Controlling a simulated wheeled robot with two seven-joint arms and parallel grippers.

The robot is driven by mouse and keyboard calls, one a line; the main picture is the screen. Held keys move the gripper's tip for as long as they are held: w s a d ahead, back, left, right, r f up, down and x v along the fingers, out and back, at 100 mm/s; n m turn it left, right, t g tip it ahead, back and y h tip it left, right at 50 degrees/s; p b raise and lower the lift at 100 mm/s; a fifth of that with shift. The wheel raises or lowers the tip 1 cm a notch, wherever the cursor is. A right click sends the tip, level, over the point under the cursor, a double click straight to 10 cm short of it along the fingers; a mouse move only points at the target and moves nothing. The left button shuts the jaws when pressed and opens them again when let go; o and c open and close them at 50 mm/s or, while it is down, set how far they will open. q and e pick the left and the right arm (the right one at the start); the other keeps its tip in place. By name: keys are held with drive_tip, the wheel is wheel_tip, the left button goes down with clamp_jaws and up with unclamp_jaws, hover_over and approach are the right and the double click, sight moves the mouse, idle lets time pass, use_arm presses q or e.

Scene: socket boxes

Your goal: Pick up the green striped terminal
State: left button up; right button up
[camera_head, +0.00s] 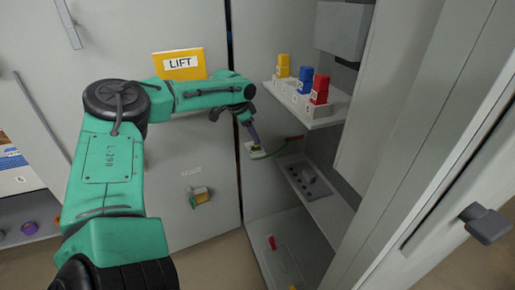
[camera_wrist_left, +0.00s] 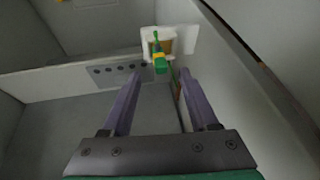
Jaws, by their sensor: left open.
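The green striped terminal (camera_wrist_left: 160,63), green with a yellow band, shows in the left wrist view in front of a pale holder with a brownish patch (camera_wrist_left: 184,40). A thin green cable runs from it. My left gripper (camera_wrist_left: 162,80) is open, and the terminal shows beyond and between its fingertips, seemingly not touched. In the head view, my left gripper (camera_head: 253,134) reaches down beside the white holder (camera_head: 256,153), and the terminal is mostly hidden there. My right gripper is not in view.
An upper shelf (camera_head: 312,122) carries yellow (camera_head: 283,66), blue (camera_head: 305,79) and red (camera_head: 319,89) plugs. Below it, a shelf with dark holes (camera_head: 309,181) juts out. Cabinet walls stand close on both sides. A yellow LIFT sign (camera_head: 180,64) is behind my arm.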

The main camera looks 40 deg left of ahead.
use_arm(q)
drive_tip(key=x, duration=0.3)
drive_tip(key=shift+w+f, duration=0.1)
drive_tip(key=shift+w, duration=0.1)
drive_tip(key=shift+s, duration=0.1)
drive_tip(key=shift+c, duration=1.2)
clamp_jaws()
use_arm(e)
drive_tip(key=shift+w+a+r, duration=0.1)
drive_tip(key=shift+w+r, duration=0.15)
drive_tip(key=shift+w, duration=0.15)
use_arm(q)
drive_tip(key=shift+r, duration=0.25)
drive_tip(key=shift+r, duration=0.3)
wheel_tip(320, 180, up, 19)
drive_tip(key=p, duration=0.4)
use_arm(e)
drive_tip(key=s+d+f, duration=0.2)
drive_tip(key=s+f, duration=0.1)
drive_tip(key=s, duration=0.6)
